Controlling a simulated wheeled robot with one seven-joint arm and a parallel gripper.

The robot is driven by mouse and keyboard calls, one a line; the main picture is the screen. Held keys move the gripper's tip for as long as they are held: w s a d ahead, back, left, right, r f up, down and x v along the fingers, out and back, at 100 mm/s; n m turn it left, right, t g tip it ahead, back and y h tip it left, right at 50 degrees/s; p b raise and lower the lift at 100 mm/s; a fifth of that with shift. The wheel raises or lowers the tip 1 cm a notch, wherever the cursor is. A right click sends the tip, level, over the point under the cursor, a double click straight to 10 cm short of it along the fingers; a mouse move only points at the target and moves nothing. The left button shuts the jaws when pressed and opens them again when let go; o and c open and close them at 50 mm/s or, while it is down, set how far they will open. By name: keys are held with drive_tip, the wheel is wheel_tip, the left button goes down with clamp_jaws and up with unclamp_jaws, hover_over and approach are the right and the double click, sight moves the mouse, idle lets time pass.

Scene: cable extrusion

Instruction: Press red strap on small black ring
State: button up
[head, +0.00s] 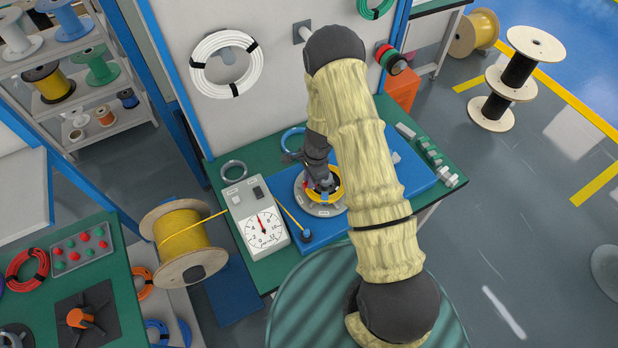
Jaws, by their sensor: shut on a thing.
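My gripper (320,180) points down over a round grey fixture (324,209) on the blue board of the green bench. A coil of yellow cable (334,195) lies on this fixture, and dark parts stand in its middle. A small red piece (306,184), which looks like the red strap, shows at the left side of my gripper. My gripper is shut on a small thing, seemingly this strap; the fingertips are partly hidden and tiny. I cannot make out the small black ring for certain among the dark parts. My forearm hides the bench to the right.
A dial gauge (263,230) stands left of the fixture. Yellow cable runs from a large spool (185,242) past it to a blue post (306,235). A grey ring (234,170) and a blue ring (293,141) lie behind. Small grey blocks (430,155) line the bench's right side.

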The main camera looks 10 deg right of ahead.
drive_tip(key=shift+f+b, duration=0.7)
drive_tip(key=shift+f, duration=0.35)
drive_tip(key=shift+d, duration=0.1)
drive_tip(key=shift+s+a, duration=0.1)
drive_tip(key=shift+a, duration=0.15)
drive_tip(key=shift+d, duration=0.15)
drive_tip(key=shift+f+b, duration=0.6)
idle(1.8)
drive_tip(key=o, duration=0.9)
drive_tip(key=shift+c, duration=0.2)
